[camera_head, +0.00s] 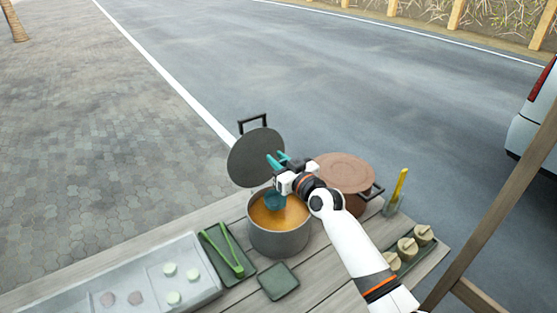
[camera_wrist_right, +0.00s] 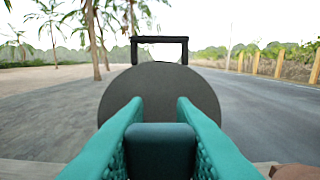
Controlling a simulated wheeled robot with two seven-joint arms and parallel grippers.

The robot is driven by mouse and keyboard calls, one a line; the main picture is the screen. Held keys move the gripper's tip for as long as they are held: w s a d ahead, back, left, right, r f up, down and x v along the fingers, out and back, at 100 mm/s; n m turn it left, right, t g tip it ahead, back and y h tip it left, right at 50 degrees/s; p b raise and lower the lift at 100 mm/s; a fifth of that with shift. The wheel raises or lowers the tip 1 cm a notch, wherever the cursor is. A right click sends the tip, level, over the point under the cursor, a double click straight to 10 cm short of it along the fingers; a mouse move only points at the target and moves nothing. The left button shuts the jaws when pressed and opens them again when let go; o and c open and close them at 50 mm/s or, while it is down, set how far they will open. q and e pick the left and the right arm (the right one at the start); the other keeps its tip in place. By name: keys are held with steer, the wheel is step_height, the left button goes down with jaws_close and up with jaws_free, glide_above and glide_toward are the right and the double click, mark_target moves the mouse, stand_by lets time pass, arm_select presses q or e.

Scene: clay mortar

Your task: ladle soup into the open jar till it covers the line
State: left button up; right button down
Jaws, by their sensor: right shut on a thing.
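My right gripper (camera_head: 277,160) has teal fingers and is above the pot. It is shut on the ladle, whose dark teal part (camera_wrist_right: 160,150) sits between the fingers in the right wrist view. The ladle's blue-teal bowl (camera_head: 275,202) is low over the orange soup (camera_head: 284,219) inside the grey pot (camera_head: 278,242); I cannot tell whether it is dipped or filled. A clear glass container (camera_head: 391,208) with a yellow utensil stands at the right; I cannot tell whether it is the open jar. No fill line is visible. My left gripper is not in view.
A grey lid (camera_head: 256,158) stands upright behind the pot. A brown lidded pot (camera_head: 345,172) is partly behind my right arm.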

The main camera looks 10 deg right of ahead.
steer(key=shift+f+b, duration=2.7)
steer(key=shift+f, duration=0.5)
steer(key=shift+r, duration=0.1)
step_height(320, 180, up, 11)
steer(key=p, duration=0.9)
steer(key=shift+p, duration=0.3)
steer(key=shift+w+d, duration=0.1)
